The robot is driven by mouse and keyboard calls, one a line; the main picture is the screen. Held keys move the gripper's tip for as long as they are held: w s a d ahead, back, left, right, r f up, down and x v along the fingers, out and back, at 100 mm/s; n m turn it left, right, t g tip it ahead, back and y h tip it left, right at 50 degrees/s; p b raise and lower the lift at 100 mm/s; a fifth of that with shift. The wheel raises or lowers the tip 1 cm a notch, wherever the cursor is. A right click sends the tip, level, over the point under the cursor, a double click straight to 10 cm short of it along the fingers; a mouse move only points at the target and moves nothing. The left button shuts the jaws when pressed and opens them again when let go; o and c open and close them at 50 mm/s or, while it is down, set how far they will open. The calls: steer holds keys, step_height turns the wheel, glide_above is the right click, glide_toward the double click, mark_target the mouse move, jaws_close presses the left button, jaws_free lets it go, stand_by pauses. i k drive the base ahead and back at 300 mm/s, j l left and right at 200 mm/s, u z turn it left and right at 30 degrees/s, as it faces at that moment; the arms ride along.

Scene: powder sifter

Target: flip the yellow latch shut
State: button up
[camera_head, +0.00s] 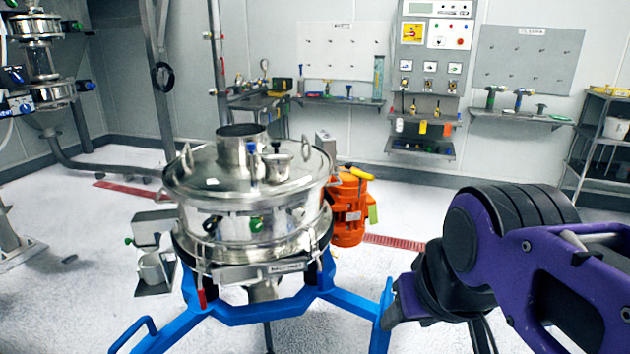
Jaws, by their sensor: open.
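The yellow latch (361,173) shows as a small yellow piece at the right side of the steel sifter (250,200), just above the orange motor (348,210). It slants slightly; how it is hinged or seated is too small to tell. My purple and black arm fills the lower right. The dark end at its left appears to be my gripper (402,306), low and to the right of the sifter, in front of the blue frame. It is open, apart from the latch, with nothing visible in it. Its fingers are partly hidden.
The blue frame (255,314) carries the sifter and juts out at the lower right close to my arm. A grey box with a small cup (152,268) hangs at its left. Tool shelves (420,147) line the back wall. Open floor lies behind the motor.

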mark_target(366, 176)
steer(key=k+j+u, duration=0.1)
steer(key=k+u, duration=0.15)
steer(key=k, duration=0.4)
steer(key=u, duration=1.3)
steer(key=k+l+u, duration=0.2)
steer(key=l, duration=0.55)
steer(key=k+l, duration=0.1)
steer(key=l, duration=0.9)
steer(key=k+l, duration=0.1)
steer(key=l, duration=1.9)
steer(key=k+l, duration=0.15)
steer(key=l, duration=0.85)
